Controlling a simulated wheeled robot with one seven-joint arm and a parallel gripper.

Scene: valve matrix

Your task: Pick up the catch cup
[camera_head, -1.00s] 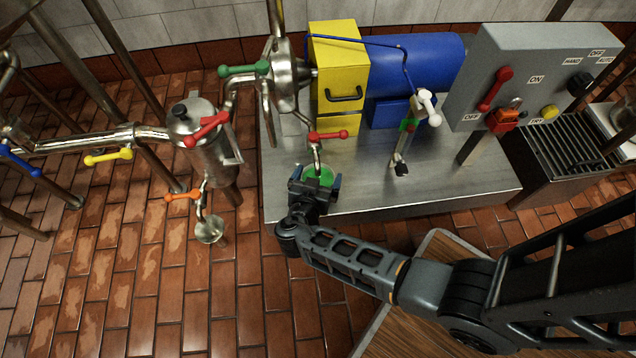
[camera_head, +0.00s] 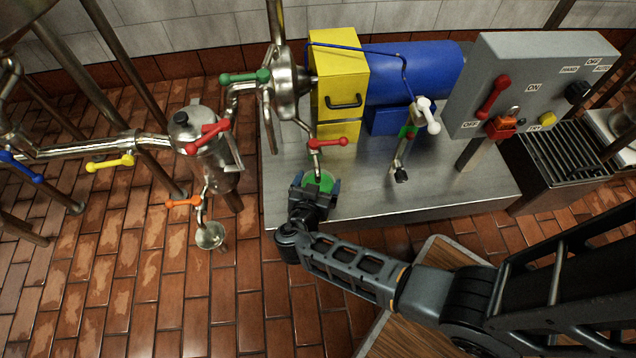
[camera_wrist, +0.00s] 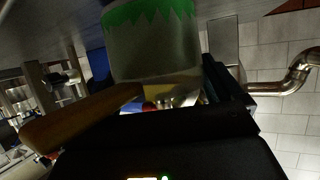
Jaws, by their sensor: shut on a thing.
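The catch cup (camera_head: 322,179) shows as a round cup with green in it at the front left of the steel bench, below a spout with a red lever. My gripper (camera_head: 317,188) is shut on it, with dark fingers on both sides. In the wrist view the cup (camera_wrist: 155,50) is large and close. It is pale, with a jagged green band along the top of the picture and a clearer part below. My gripper also shows there (camera_wrist: 165,100). I cannot tell whether the cup touches the bench.
The red-levered spout (camera_head: 327,143) stands just above the cup. A yellow box (camera_head: 338,75) and blue motor (camera_head: 415,68) are behind. A blue hose and white-handled fitting (camera_head: 426,114) stand to the right, by the grey control box (camera_head: 535,80). The steel bench (camera_head: 450,190) is bare at right front.

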